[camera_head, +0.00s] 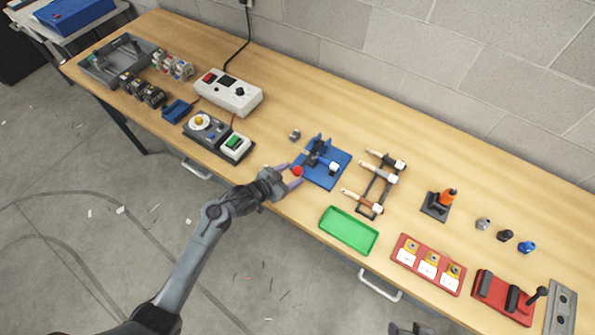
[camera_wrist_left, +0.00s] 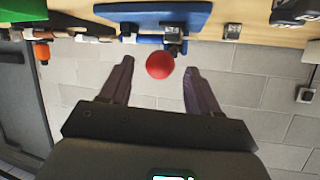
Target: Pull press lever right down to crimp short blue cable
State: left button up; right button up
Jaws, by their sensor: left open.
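The blue press (camera_head: 334,176) stands on the table near its front edge, and its red ball knob (camera_head: 297,171) is on the side towards my left arm. In the left wrist view the knob (camera_wrist_left: 160,65) is between the fingertips. My left gripper (camera_head: 293,176) is open, with a finger on either side of the knob and gaps on both sides. A short blue cable (camera_wrist_left: 148,39) with a white end lies across the press; the white end also shows in the head view (camera_head: 333,166). A dark shape, probably my right gripper (camera_head: 408,328), is cut off at the bottom edge.
A black rack (camera_head: 367,197) with several white-ended pieces stands right of the press. A green tray (camera_head: 348,231) lies in front of it. A small metal part (camera_head: 295,134) stands behind the press. A grey control box (camera_head: 228,92) is farther left.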

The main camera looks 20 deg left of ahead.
aim_at(294, 173)
pick_arm(q)
jog(key=shift+x, duration=1.8)
grip_shut()
